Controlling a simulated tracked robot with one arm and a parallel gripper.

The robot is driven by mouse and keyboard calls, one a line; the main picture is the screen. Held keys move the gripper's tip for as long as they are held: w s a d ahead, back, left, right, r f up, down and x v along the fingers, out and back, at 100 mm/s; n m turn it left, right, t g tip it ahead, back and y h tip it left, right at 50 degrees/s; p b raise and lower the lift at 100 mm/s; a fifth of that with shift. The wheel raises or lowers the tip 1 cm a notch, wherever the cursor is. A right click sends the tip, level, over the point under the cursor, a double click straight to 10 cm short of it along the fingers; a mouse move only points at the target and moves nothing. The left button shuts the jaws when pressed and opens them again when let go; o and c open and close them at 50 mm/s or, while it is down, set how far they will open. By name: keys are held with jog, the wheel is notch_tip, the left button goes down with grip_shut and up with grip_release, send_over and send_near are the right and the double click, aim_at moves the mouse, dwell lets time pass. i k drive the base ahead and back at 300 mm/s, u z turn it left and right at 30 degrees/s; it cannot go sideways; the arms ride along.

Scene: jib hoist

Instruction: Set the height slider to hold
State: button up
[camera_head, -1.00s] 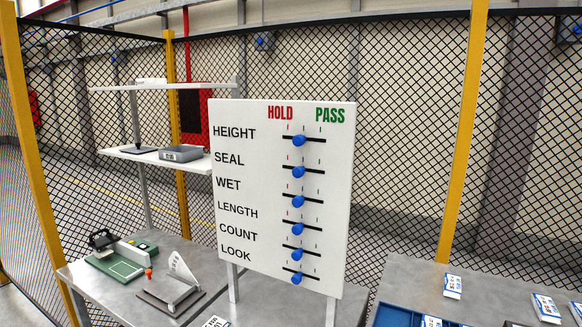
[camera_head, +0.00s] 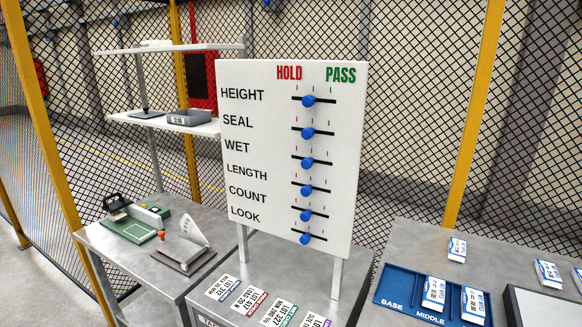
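A white board (camera_head: 266,158) on two legs stands in the middle of the view, with a red HOLD heading (camera_head: 289,73) and a green PASS heading (camera_head: 341,75). The top row is HEIGHT (camera_head: 242,94). Its blue knob (camera_head: 308,101) sits on a short black horizontal track near the middle tick, between the HOLD and PASS end ticks. The knobs of the rows below, such as SEAL (camera_head: 307,133) and LOOK (camera_head: 305,239), stand at about the same place on their tracks. My gripper is not in view.
A blue tray (camera_head: 403,285) marked BASE and MIDDLE holds white labelled packs on the right table. Labelled cards (camera_head: 255,301) lie below the board. A green device (camera_head: 133,222) and a grey stand (camera_head: 183,256) are on the left table. Shelves and mesh fence stand behind.

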aim_at(308, 101)
jog(key=u, duration=0.05)
jog(key=k, duration=0.65)
jog(key=u, duration=0.35)
jog(key=i, duration=1.8)
jog(key=z, duration=0.25)
